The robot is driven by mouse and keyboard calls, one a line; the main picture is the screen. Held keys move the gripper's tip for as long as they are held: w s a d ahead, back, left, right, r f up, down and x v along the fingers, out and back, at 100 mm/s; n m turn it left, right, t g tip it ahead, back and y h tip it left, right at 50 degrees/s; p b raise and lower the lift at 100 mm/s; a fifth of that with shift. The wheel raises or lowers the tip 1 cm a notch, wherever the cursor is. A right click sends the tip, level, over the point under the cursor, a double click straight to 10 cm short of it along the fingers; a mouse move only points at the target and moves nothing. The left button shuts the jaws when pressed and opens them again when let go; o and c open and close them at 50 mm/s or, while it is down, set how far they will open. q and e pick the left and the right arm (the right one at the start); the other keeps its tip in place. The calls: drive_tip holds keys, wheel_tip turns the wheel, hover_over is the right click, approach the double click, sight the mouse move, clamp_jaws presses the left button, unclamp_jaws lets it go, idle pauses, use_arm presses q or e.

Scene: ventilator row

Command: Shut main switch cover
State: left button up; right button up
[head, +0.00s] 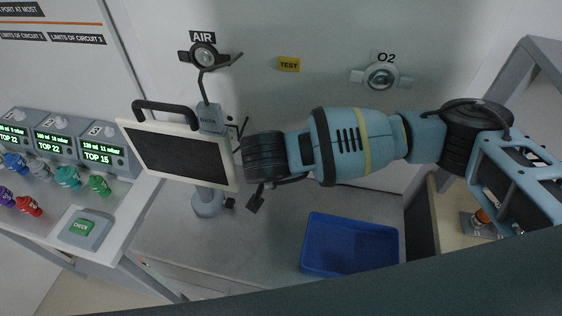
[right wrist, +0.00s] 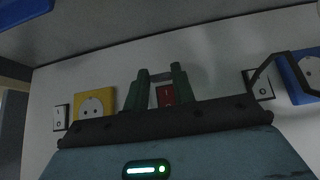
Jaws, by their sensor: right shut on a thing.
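In the right wrist view the main switch is a red rocker (right wrist: 166,95) on a pale panel. My right gripper (right wrist: 162,74) has its green fingers on either side of it. A narrow greyish piece, which looks like the main switch cover (right wrist: 161,77), spans between the fingertips, and the gripper is shut on it. How far the cover is tilted cannot be told. In the head view my right arm reaches left to the ventilator screen (head: 176,155). The gripper's fingers, the switch and its cover cannot be made out there. My left gripper is not in view.
On the panel, a yellow socket (right wrist: 95,104) and a white switch (right wrist: 60,118) sit left; another switch (right wrist: 258,85) and a blue socket (right wrist: 308,72) sit right. A blue tray (head: 349,272) lies below my arm. A console with a green button (head: 81,227) stands left.

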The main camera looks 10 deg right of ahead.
drive_tip(key=shift+w+d+f+t+h, duration=0.1)
drive_tip(key=shift+w+f+t+h, duration=0.15)
drive_tip(key=shift+t, duration=0.3)
drive_tip(key=shift+w+d+f+t+h, duration=0.15)
drive_tip(key=shift+t+h, duration=0.1)
drive_tip(key=shift+t, duration=0.3)
drive_tip(key=o, duration=1)
drive_tip(key=shift+a, duration=0.1)
drive_tip(key=p+v, duration=0.1)
drive_tip(key=v, duration=0.6)
drive_tip(key=shift+s+r, duration=0.25)
